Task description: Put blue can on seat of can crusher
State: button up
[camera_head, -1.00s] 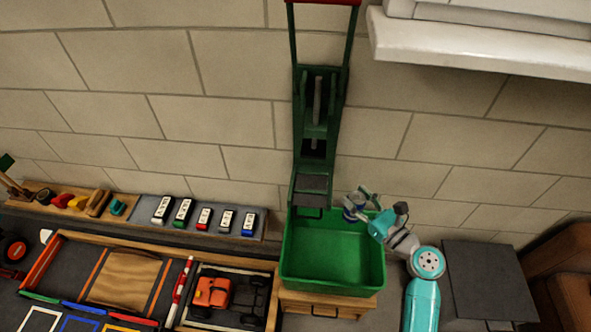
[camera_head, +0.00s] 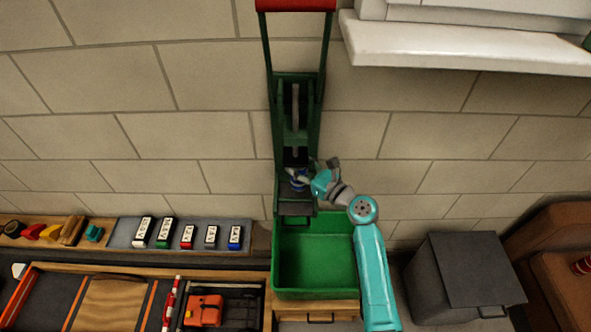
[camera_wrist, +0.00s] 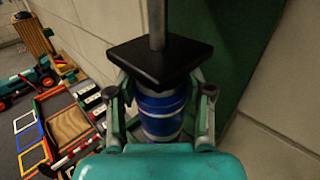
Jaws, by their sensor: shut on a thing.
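The blue can (camera_wrist: 160,112) stands upright between the fingers of my gripper (camera_wrist: 160,100) in the wrist view, with a black square plate on a rod close above it. In the head view the blue can (camera_head: 299,180) and my gripper (camera_head: 305,177) are inside the lower part of the green can crusher (camera_head: 283,110), which is fixed to the wall. My gripper is shut on the can. The seat of the crusher is below, mostly hidden by the can; I cannot tell whether the can touches it.
A green bin (camera_head: 316,290) stands right below the crusher on a wooden drawer unit. A dark grey box (camera_head: 470,270) is at the right. A tray with an orange toy vehicle (camera_head: 204,311) is at the lower left. A white shelf (camera_head: 460,50) juts out at the upper right.

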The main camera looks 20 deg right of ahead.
jog(key=shift+x, duration=0.85)
jog(key=shift+f, duration=1.75)
jog(key=shift+f, duration=0.2)
jog(key=o, duration=0.8)
jog(key=shift+o, duration=0.2)
jog(key=shift+r, duration=0.1)
jog(key=shift+d+r, duration=0.1)
jog(key=v, duration=1.2)
